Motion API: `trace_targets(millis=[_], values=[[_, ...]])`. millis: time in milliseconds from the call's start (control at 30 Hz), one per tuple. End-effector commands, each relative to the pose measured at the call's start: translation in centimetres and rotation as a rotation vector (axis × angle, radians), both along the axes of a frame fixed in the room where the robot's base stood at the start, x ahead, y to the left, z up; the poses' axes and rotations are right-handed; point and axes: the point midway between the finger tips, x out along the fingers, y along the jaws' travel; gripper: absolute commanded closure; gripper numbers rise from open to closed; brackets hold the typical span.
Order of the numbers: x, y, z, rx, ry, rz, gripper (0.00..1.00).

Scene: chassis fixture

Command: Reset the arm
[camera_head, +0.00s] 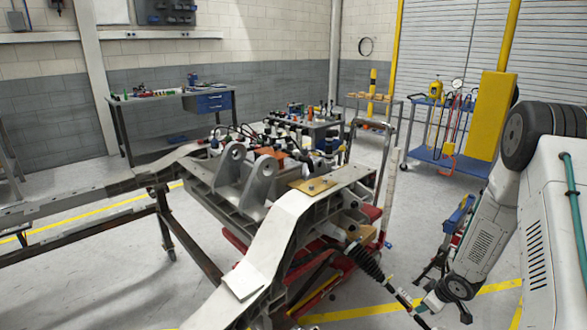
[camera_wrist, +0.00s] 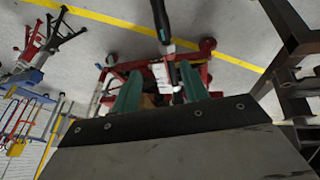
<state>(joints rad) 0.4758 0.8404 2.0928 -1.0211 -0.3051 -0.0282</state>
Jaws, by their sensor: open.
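My arm comes in from the right side of the head view, bent downward beside the chassis fixture (camera_head: 262,262). My gripper (camera_wrist: 158,84) shows in the wrist view as two green fingers set apart, with nothing held between them. Beyond the fingers are the red base frame (camera_wrist: 205,52) and the floor. In the head view the gripper end is low at the right and partly hidden, close to a dark shaft with a ribbed boot (camera_head: 366,263). Whether they touch cannot be told. A dark shaft end (camera_wrist: 162,22) also shows ahead of the fingers in the wrist view.
A blue cart (camera_head: 445,160) with hanging tools and a yellow post (camera_head: 492,116) stand behind my arm. A workbench (camera_head: 170,97) stands at the back wall. A small tool table (camera_head: 312,128) is behind the chassis. Open floor lies right of the chassis.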

Motion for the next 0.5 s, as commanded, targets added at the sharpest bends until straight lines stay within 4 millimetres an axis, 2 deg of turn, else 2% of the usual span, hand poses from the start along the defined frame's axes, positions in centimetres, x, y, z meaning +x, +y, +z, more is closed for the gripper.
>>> trace_targets(millis=[100, 267, 367, 500], values=[[1.0, -0.4, 5.5, -0.075, 0.002, -0.056, 0.55], [0.6, -0.1, 13.6, -0.164, 0.019, -0.165, 0.55], [-0.5, 0.7, 18.4, -0.199, 0.033, -0.237, 0.55], [-3.0, 2.5, 24.5, -0.224, 0.052, -0.335, 0.55]])
